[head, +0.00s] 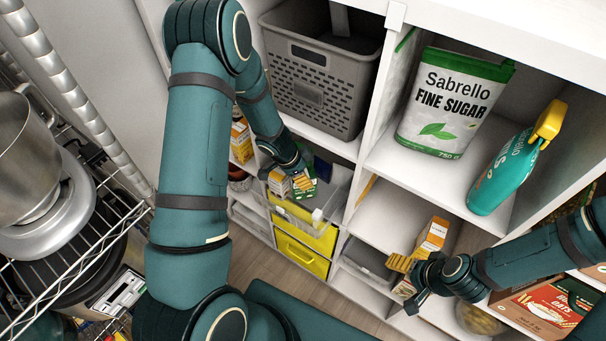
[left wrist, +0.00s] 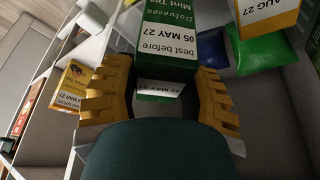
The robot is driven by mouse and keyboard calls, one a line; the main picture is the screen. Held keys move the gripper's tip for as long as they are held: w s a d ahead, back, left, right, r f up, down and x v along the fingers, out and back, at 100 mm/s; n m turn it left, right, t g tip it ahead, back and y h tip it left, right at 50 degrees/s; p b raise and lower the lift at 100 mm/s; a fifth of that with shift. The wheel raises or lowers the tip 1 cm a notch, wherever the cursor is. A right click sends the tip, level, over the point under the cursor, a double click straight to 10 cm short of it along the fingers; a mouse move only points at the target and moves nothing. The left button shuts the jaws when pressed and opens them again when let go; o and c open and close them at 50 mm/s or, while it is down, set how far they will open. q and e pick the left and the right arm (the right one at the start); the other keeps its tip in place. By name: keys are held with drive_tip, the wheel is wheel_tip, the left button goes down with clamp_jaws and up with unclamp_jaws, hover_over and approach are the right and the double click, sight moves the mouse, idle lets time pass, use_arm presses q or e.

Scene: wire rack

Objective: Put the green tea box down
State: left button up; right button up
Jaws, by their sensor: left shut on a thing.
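The green tea box (left wrist: 167,48) is between the two yellow fingers of my left gripper (left wrist: 160,92) in the left wrist view, with its printed "Mint Tea" and best-before side showing. In the head view my left gripper (head: 299,182) is shut on the box (head: 307,188), low in the shelf unit below the grey basket, at a clear open tray (head: 331,210). Fingers and arm hide part of the box; I cannot tell whether its bottom touches anything. My right gripper (head: 402,263) is beside an orange and white box (head: 434,234); its finger opening is unclear.
The grey basket (head: 316,91) sits above my left gripper. Yellow drawers (head: 301,256) are below the tray. A sugar bag (head: 450,104) and a teal spray bottle (head: 505,174) stand on the right shelf. A wire rack with a mixer (head: 42,188) is at the left.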

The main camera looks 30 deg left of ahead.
use_arm(q)
wheel_tip(320, 180, down, 5)
drive_tip(key=b, duration=0.2)
drive_tip(key=shift+r+b, duration=0.1)
drive_tip(key=shift+b, duration=0.3)
drive_tip(key=shift+f+b, duration=0.55)
drive_tip(key=shift+f, duration=0.75)
drive_tip(key=shift+f, duration=0.15)
drive_tip(key=shift+p, duration=0.55)
drive_tip(key=shift+f, duration=0.1)
drive_tip(key=shift+f+b, duration=0.4)
drive_tip(key=shift+f, duration=0.2)
drive_tip(key=o, duration=1.3)
drive_tip(key=shift+r, duration=0.1)
drive_tip(key=shift+c, duration=0.2)
